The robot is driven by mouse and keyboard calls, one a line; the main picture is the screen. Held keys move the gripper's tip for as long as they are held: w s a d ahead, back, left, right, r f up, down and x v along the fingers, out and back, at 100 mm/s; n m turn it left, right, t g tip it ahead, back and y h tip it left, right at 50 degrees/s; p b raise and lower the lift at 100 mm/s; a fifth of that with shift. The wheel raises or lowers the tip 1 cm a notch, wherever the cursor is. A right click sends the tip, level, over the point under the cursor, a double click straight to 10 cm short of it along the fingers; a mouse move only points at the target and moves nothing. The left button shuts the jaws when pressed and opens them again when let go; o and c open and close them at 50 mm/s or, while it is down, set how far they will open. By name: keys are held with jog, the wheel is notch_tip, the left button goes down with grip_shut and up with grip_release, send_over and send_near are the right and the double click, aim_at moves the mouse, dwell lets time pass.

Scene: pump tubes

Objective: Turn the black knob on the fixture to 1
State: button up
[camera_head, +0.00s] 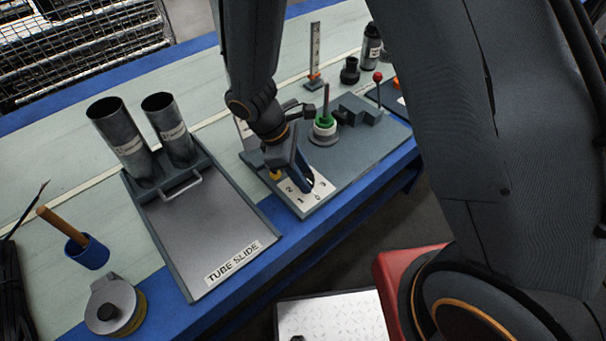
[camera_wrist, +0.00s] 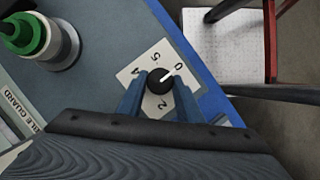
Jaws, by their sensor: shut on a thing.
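The black knob (camera_wrist: 159,82) sits on a white dial plate (camera_wrist: 135,67) in the wrist view. My gripper (camera_wrist: 160,88) has its two blue fingers on either side of the knob and is shut on it. A white pointer mark on the knob points to the upper right, toward the printed 0. Other printed marks ring the knob, partly hidden by the fingers. In the head view, my gripper (camera_head: 303,180) comes down over the dial plate (camera_head: 308,206) at the front corner of the grey fixture (camera_head: 365,150), and hides most of the knob.
A green-ringed part (camera_head: 324,128) stands on the fixture behind my gripper. A stepped grey block and a red-tipped rod (camera_head: 378,78) stand farther right. The tube slide tray (camera_head: 205,225) with two grey tubes lies left. The blue table edge runs close in front.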

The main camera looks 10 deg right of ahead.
jog(key=m+g+p, duration=0.1)
jog(key=m+p, duration=0.1)
jog(key=m, duration=0.1)
jog(key=m+g+p, duration=0.1)
jog(key=m, duration=0.1)
jog(key=shift+w+r+m+y+p, duration=0.1)
jog(key=shift+w+m+y+p, duration=0.05)
jog(key=shift+m+y+p, duration=0.25)
jog(key=m+y+p, duration=0.1)
jog(key=m, duration=0.2)
jog(key=m+g+y+p, duration=0.1)
jog(key=m, duration=0.1)
jog(key=shift+w+d+m, duration=0.1)
jog(key=shift+d+m, duration=0.1)
jog(key=shift+m, duration=0.2)
jog(key=shift+g, duration=0.3)
jog(key=o, duration=1)
jog(key=shift+o, duration=0.2)
jog(key=v, duration=0.7)
jog(key=shift+r+b, duration=0.35)
jog(key=shift+b, duration=0.05)
jog(key=shift+w+d, duration=0.1)
